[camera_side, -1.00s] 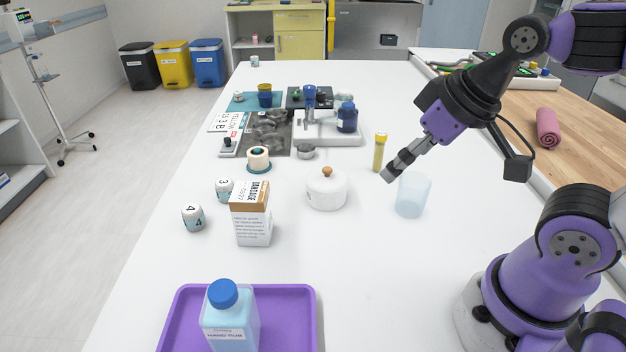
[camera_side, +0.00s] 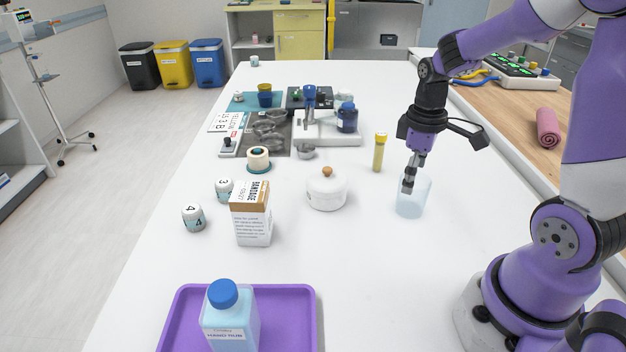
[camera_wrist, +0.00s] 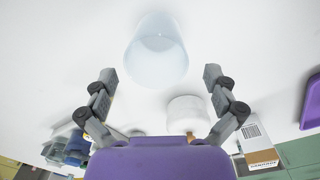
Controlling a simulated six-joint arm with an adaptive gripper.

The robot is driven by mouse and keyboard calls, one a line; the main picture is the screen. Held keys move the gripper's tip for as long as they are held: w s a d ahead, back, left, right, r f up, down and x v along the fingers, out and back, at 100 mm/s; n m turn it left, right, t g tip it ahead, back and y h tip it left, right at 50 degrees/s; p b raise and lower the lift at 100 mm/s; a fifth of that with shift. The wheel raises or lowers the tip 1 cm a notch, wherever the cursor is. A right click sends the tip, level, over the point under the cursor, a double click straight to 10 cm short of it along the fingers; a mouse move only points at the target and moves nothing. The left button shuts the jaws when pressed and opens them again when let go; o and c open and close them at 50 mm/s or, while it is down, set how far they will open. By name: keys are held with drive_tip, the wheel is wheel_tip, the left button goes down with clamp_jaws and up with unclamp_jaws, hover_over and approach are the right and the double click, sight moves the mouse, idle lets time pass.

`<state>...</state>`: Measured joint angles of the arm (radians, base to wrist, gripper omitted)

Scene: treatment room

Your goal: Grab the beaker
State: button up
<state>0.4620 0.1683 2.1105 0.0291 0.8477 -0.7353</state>
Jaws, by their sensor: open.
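The beaker (camera_side: 411,203) is a translucent pale blue cup standing upright on the white table, right of the white lidded pot. It also shows in the wrist view (camera_wrist: 157,52), ahead of and between the two fingers. My gripper (camera_side: 408,187) points down at the beaker's rim in the side view, and its fingers overlap the upper part of the cup there. In the wrist view my gripper (camera_wrist: 160,74) is open with its fingers wide apart and nothing held between them. I cannot tell whether a finger touches the beaker.
A white pot (camera_side: 327,190) with a wooden knob stands left of the beaker. A yellow-capped tube (camera_side: 379,152) stands behind it. A bandage box (camera_side: 251,214) and a purple tray (camera_side: 309,318) with a hand rub bottle (camera_side: 230,318) are further left. The table in front of the beaker is clear.

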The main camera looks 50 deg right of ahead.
drive_tip(key=f, duration=0.5)
drive_tip(key=shift+d+f, duration=0.2)
drive_tip(key=shift+f, duration=0.2)
drive_tip(key=c, duration=1)
